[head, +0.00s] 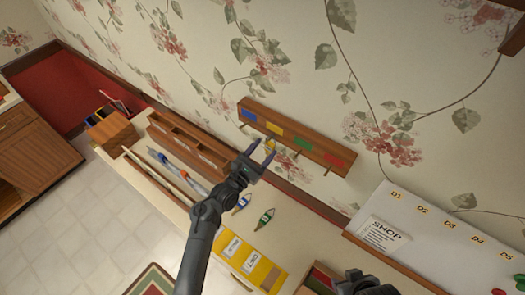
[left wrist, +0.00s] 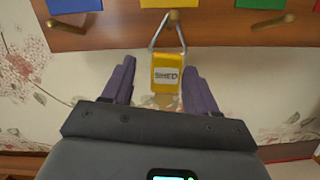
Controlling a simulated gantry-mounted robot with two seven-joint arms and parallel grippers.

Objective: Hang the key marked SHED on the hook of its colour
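The SHED key has a yellow tag (left wrist: 167,75) with a white label reading SHED. In the left wrist view its wire loop is around the wooden peg (left wrist: 174,16) below the yellow patch (left wrist: 165,3), and the tag hangs below. The tag also shows small in the head view (head: 270,146). My left gripper (head: 264,147) is open, its purple fingers on either side of the tag with gaps between. The key's lower end is partly hidden by the gripper body. My right gripper (head: 366,284) is a dark shape at the bottom of the head view; its fingers cannot be made out.
The wooden hook rail (head: 318,150) on the wall carries blue, yellow, green and red patches. A blue-tagged key (head: 241,204) and a green-tagged key (head: 265,218) lie on the counter below. A wooden rack (head: 190,145), yellow labelled panel (head: 240,262) and whiteboard (head: 430,235) are nearby.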

